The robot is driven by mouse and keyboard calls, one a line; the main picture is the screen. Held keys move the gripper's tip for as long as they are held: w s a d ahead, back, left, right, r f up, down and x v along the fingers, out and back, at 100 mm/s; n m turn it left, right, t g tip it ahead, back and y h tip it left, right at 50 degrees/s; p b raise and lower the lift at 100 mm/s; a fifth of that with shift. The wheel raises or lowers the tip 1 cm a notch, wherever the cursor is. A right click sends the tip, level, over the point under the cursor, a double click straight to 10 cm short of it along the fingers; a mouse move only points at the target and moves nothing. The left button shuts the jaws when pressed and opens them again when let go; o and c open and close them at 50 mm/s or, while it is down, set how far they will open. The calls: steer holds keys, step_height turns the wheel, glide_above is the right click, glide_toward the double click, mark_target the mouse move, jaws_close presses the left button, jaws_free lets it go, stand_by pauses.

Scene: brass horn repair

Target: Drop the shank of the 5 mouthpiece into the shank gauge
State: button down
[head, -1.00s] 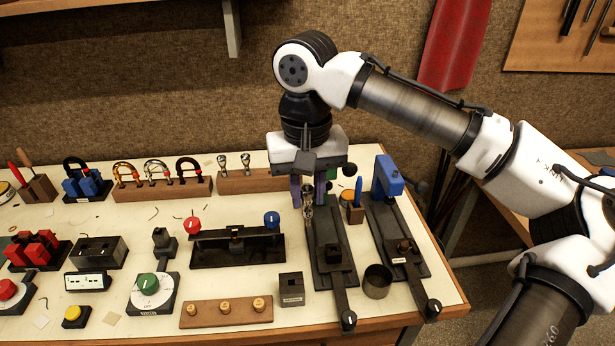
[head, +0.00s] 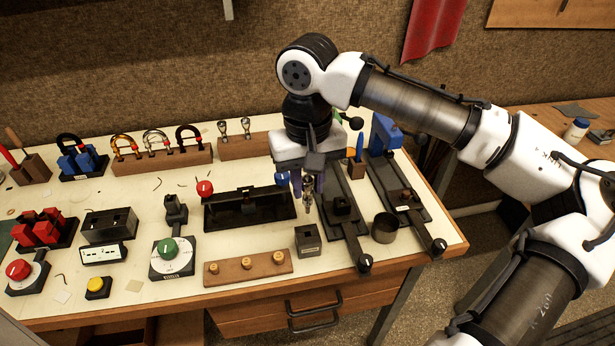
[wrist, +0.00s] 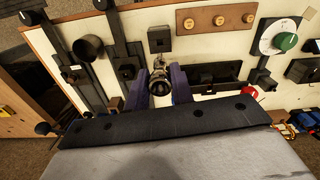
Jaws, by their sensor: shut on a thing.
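My gripper (head: 309,186) is shut on a silvery mouthpiece (head: 308,199), held upright with its narrow shank down. In the wrist view the mouthpiece (wrist: 159,85) shows from above, cup side up, between the purple fingers. I cannot read a number on it. A small dark square block with a hole in its top and a pale label, which looks like the shank gauge (head: 308,241), stands on the bench in front of the held mouthpiece. The gauge also shows in the wrist view (wrist: 159,38), just beyond the mouthpiece. The shank is apart from it.
A wooden strip with several brass knobs (head: 230,271) lies left of the gauge. A long dark fixture (head: 340,225) and a round dark cup (head: 385,228) are to its right. A black tray-like fixture (head: 250,210) lies behind left. A wooden rack (head: 237,150) holds two more mouthpieces.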

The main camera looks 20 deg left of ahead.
mark_target(308, 202)
steer(key=shift+r+p, duration=0.1)
steer(key=shift+p, duration=0.3)
steer(key=shift+f+b, duration=1.75)
steer(key=shift+f, duration=1.25)
steer(key=shift+p, duration=0.85)
steer(key=shift+f+b, duration=0.85)
steer(key=shift+f, duration=0.85)
steer(key=c, duration=1.1)
jaws_free()
steer(key=shift+r, duration=0.1)
step_height(308, 202, up, 14)
steer(key=shift+f+b, duration=0.2)
steer(key=shift+b, duration=0.35)
steer(key=shift+s, duration=0.1)
